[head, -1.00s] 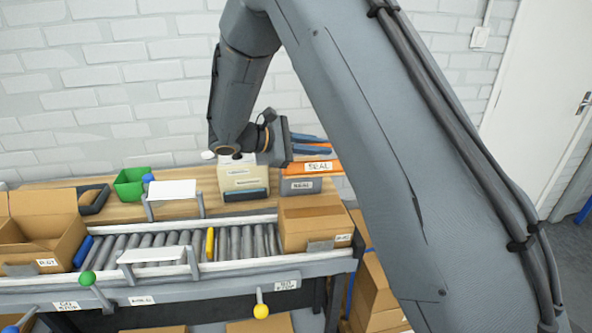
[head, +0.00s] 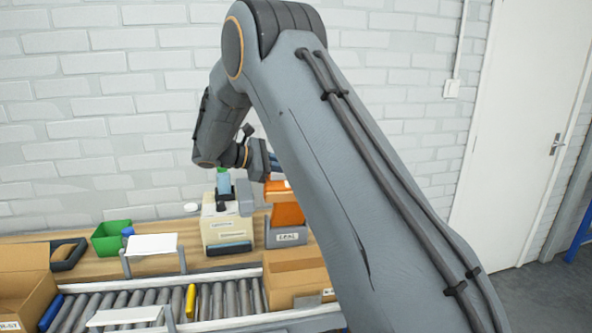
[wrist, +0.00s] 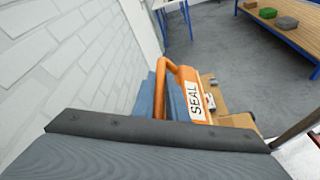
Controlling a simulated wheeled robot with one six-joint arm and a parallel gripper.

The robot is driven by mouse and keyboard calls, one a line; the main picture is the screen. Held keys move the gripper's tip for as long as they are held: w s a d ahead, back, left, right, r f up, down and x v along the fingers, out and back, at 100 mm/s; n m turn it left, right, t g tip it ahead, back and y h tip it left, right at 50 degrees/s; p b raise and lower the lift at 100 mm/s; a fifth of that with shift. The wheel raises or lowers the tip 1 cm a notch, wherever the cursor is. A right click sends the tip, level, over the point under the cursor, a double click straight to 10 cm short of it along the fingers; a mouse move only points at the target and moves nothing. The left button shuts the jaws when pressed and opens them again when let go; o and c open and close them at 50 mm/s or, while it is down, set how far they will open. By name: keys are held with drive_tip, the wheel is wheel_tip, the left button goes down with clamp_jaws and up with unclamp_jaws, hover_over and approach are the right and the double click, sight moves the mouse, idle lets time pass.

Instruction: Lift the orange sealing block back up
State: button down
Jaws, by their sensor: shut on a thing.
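The orange sealing block (head: 287,212) stands steeply raised at the grey base (head: 287,238) with a SEAL label, on the wooden bench. Its lower edge is close to the base; I cannot tell whether they touch. In the wrist view, the orange block (wrist: 186,82) shows a white SEAL label and an orange loop handle (wrist: 164,82). My gripper (head: 272,172) is at the top of the block, shut on it. The fingertips and exact grip are hidden by the arm and the dark gripper body.
A cream box-like machine (head: 228,228) stands just left of the base. A green bin (head: 110,237) is farther left. The roller conveyor (head: 120,300) runs in front, with an open cardboard box (head: 296,278) at its right. The white wall (head: 90,120) is behind.

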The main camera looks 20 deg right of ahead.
drive_tip(key=shift+w+d+r, duration=0.1)
drive_tip(key=shift+w+r, duration=0.05)
drive_tip(key=shift+r, duration=0.05)
drive_tip(key=c, duration=1.8)
unclamp_jaws()
drive_tip(key=shift+w+f, duration=0.1)
drive_tip(key=shift+o, duration=0.2)
drive_tip(key=shift+a, duration=0.3)
drive_tip(key=b+v, duration=0.2)
drive_tip(key=v, duration=0.5)
drive_tip(key=shift+a+b, duration=0.1)
drive_tip(key=shift+b, duration=0.3)
